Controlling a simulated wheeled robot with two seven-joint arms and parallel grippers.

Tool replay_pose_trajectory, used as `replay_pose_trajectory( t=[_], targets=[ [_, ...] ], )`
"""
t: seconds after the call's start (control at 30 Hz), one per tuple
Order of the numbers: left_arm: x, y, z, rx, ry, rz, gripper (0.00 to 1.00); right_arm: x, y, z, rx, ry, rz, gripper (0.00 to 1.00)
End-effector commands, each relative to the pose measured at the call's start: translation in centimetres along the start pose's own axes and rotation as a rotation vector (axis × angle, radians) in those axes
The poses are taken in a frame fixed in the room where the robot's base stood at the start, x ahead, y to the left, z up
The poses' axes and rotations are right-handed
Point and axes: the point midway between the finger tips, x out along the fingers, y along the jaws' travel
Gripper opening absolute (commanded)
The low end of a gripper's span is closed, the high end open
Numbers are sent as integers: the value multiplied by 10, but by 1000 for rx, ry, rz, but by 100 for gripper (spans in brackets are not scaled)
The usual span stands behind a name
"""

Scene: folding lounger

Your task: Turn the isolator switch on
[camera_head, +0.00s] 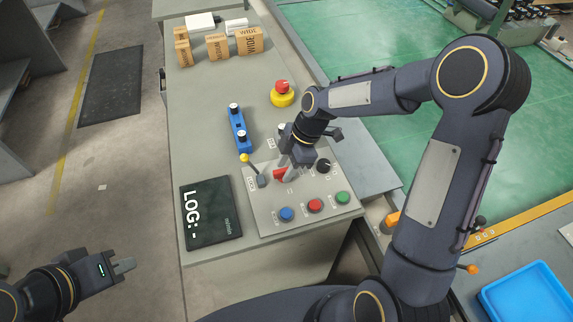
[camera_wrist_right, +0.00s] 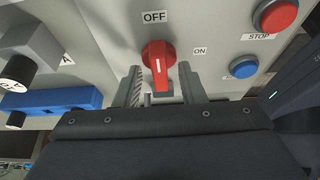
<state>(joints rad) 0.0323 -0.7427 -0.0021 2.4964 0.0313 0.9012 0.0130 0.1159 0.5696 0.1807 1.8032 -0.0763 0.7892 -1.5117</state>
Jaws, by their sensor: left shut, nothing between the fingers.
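The isolator switch is a red rotary handle (camera_head: 279,175) on the grey sloped panel. In the right wrist view the handle (camera_wrist_right: 158,57) has its white mark pointing up toward the OFF label (camera_wrist_right: 154,16). The ON label (camera_wrist_right: 199,50) is to its right. My right gripper (camera_head: 287,168) is at the switch; its fingers (camera_wrist_right: 161,85) stand on either side of the handle, with small gaps showing beside its lower part. Whether a fingertip touches it I cannot tell. My left gripper (camera_head: 126,266) is shut and empty, away from the console at the lower left.
Near the switch are a yellow-knobbed lever (camera_head: 245,158), a black knob (camera_head: 323,166), and blue (camera_head: 286,214), red (camera_head: 315,206) and green (camera_head: 342,198) buttons. A LOG display (camera_head: 211,214) lies left, a blue block (camera_head: 238,130) behind, and an emergency stop (camera_head: 283,94) farther back.

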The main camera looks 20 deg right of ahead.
Motion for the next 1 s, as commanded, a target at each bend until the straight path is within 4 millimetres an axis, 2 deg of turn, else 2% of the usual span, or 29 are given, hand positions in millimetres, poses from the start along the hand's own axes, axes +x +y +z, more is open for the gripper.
replay_pose_trajectory(
  t=[0.07, 0.3, 0.67, 1.0],
  targets=[
    [0, 0, 0, 0, 0, 0, 0, 0, 0, 0, 0, 0, 0, 32],
    [0, 0, 0, 0, 0, 0, 0, 0, 0, 0, 0, 0, 0, 1],
    [4, -2, 2, 0, 0, 0, 0, 0, 0, 1, 30, 0, 14, 0],
    [22, -10, 11, 0, 0, 0, 0, 2, -1, 2, 224, -1, 98, 0]
  ],
)
